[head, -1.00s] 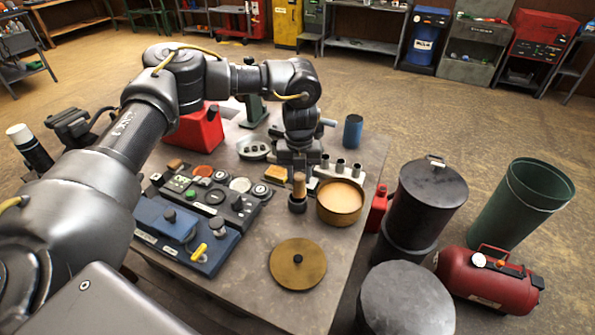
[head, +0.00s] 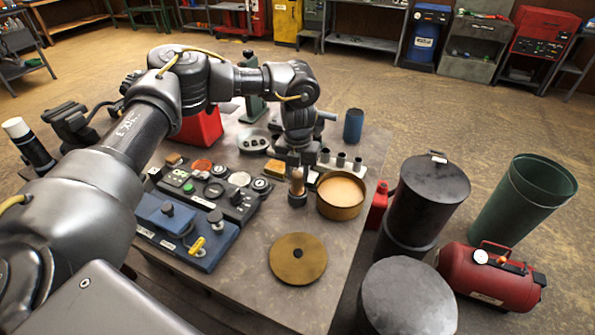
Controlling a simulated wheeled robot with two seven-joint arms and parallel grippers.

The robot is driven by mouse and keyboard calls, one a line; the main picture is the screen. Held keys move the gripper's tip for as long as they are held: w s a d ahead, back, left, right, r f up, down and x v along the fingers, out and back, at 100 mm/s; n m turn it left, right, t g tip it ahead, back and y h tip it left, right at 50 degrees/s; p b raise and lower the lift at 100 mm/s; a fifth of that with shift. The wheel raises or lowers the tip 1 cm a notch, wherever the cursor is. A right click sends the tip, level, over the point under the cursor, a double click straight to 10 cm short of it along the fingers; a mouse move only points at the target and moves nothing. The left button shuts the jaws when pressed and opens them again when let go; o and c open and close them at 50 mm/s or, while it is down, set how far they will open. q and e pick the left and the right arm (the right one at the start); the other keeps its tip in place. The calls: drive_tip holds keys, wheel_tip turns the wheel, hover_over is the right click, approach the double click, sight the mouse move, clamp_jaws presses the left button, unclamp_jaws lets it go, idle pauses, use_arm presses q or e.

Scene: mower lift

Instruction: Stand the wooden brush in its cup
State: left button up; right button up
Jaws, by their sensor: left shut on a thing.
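The wooden brush (head: 297,186) is upright near the middle of the table, and its light wooden handle shows below my left gripper. My left gripper (head: 296,172) points down and is shut on the handle from above. The dark cup (head: 297,200) is directly below the handle. The brush's lower end is hidden by the cup's rim or inside it; I cannot tell how deep it sits. My right gripper is not in view.
A round tan-filled pan (head: 341,196) stands close right of the cup. A brass disc (head: 298,259) lies in front. A control panel (head: 212,190) and blue box (head: 186,236) are at left. Short dark tubes (head: 341,160) stand behind the pan. Bare table surrounds the disc.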

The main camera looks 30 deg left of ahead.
sight(298, 182)
use_arm(q)
drive_tip(key=shift+f+b, duration=0.8)
drive_tip(key=shift+f, duration=0.65)
drive_tip(key=shift+p, duration=0.3)
drive_tip(key=shift+f+b, duration=0.35)
drive_tip(key=shift+f, duration=0.25)
idle(0.4)
drive_tip(key=o, duration=0.6)
wheel_tip(298, 182, up, 11)
drive_tip(key=p, duration=0.8)
